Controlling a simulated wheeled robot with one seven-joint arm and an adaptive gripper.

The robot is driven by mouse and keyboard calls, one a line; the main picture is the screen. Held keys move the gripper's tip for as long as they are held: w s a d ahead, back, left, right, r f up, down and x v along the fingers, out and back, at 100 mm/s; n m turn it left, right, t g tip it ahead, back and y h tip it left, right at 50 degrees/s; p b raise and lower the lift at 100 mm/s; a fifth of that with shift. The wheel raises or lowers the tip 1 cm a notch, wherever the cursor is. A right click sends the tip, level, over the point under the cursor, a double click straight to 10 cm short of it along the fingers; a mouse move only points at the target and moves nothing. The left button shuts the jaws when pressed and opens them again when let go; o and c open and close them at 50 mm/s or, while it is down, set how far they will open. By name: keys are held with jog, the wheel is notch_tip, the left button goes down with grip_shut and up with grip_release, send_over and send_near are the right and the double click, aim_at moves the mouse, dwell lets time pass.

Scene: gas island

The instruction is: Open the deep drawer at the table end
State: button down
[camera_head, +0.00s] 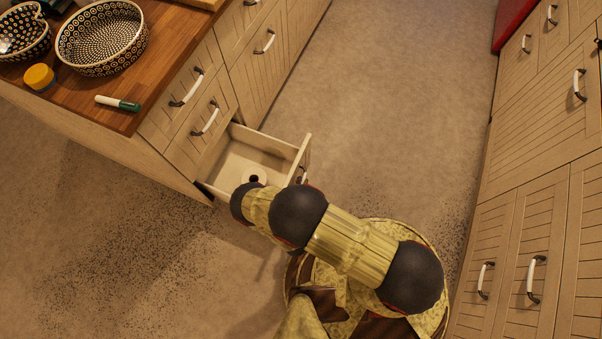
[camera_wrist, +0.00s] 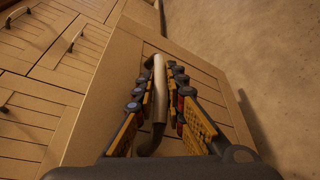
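The deep drawer (camera_head: 237,151) at the table end stands pulled out in the head view, its inside visible from above. A pale roll-like object with a dark hole (camera_head: 254,179) lies in it. The drawer's front panel (camera_wrist: 103,112) fills the middle of the wrist view, with its bar handle (camera_wrist: 159,90) standing out from it. My gripper (camera_wrist: 163,82) has one finger on each side of the handle. A gap shows between the right finger and the bar; the left finger is very close, and I cannot tell if it touches. My arm hides the gripper in the head view.
A wooden tabletop (camera_head: 115,115) holds patterned bowls (camera_head: 101,37), a yellow-lidded jar (camera_head: 39,77) and a marker (camera_head: 118,103). More closed drawers line the table side. A cabinet row (camera_head: 535,210) stands on the right. The floor aisle (camera_head: 400,110) between is clear.

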jog(key=c, duration=1.8)
grip_release()
jog(key=r, duration=0.7)
jog(key=shift+a+r, duration=0.2)
jog(key=shift+r, duration=0.1)
jog(key=shift+d+r, duration=0.1)
jog(key=shift+r, duration=1.1)
